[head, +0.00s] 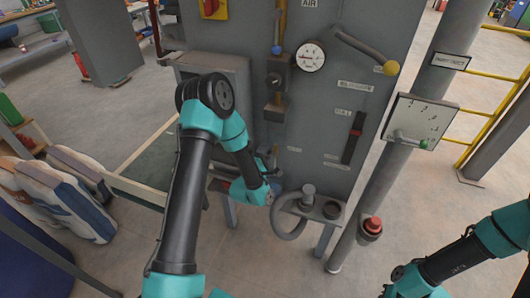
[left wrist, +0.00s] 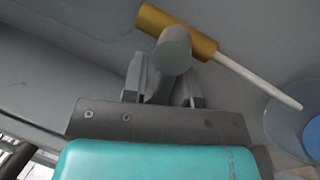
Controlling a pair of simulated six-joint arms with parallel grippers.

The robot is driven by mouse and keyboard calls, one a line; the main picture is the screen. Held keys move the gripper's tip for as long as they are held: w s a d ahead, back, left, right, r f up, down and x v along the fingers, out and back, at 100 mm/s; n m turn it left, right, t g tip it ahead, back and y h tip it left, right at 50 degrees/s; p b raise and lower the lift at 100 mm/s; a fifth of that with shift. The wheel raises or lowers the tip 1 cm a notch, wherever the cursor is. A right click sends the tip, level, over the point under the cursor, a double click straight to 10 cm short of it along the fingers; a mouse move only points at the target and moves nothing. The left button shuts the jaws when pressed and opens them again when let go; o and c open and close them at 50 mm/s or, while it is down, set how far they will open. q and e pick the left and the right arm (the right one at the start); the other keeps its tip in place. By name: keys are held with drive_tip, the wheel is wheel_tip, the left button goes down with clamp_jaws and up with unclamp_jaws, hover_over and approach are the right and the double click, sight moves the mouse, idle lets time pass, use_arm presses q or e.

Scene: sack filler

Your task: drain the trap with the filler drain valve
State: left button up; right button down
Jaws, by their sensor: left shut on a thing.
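In the left wrist view, my left gripper (left wrist: 163,82) is shut on a rounded grey knob (left wrist: 172,48), which I take to be the filler drain valve's handle. The knob stands in front of a brass-coloured cylinder (left wrist: 178,30) with a thin white rod (left wrist: 265,84) running down to the right. In the head view, my left gripper (head: 268,158) is at the front of the grey filler cabinet, below the brass-and-grey fitting column (head: 275,100). My own arm hides most of the grip there. The trap cannot be told apart clearly.
A pressure gauge (head: 310,57) and a yellow-knobbed lever (head: 390,68) sit on the cabinet front. A grey hose (head: 289,228) loops below. A post with a red button (head: 372,225) stands to the right. Filled sacks (head: 60,195) lie at the left.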

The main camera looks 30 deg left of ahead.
use_arm(q)
clamp_jaws()
drive_tip(key=shift+r+m, duration=0.25)
drive_tip(key=shift+m, duration=0.65)
drive_tip(key=o, duration=0.7)
unclamp_jaws()
drive_tip(key=shift+o, duration=0.2)
drive_tip(key=shift+f+n, duration=0.1)
drive_tip(key=shift+n, duration=0.2)
